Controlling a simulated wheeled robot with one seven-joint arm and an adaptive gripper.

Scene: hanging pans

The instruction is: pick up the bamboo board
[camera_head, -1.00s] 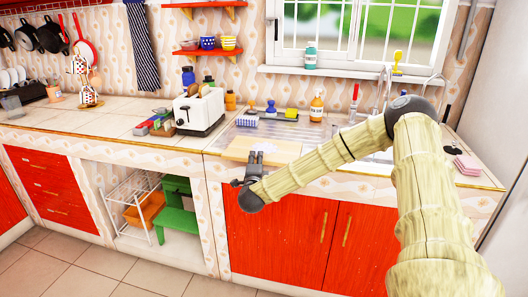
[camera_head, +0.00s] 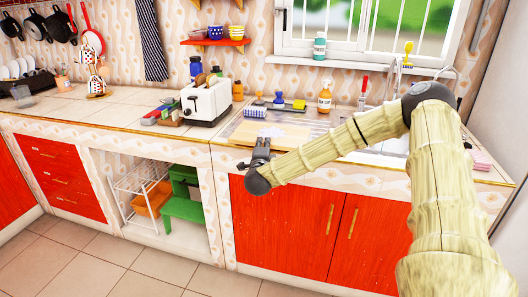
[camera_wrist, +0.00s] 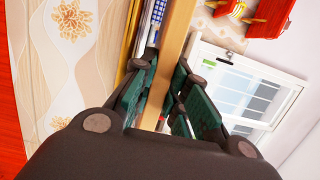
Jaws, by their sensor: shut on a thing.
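The bamboo board (camera_head: 284,132) is a flat, light-wood panel on the counter by the sink, at its front edge. My gripper (camera_head: 260,150) is at the board's front left part in the head view. In the wrist view the board shows edge-on as a tan strip (camera_wrist: 172,60) running between the two green-padded fingers of my gripper (camera_wrist: 158,108). The fingers are shut on the board's edge. My arm hides part of the board's right side in the head view.
A white toaster (camera_head: 206,101) stands left of the board. A red-handled item (camera_head: 363,90) and the tap are to the right. Red cabinet doors (camera_head: 290,225) are below.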

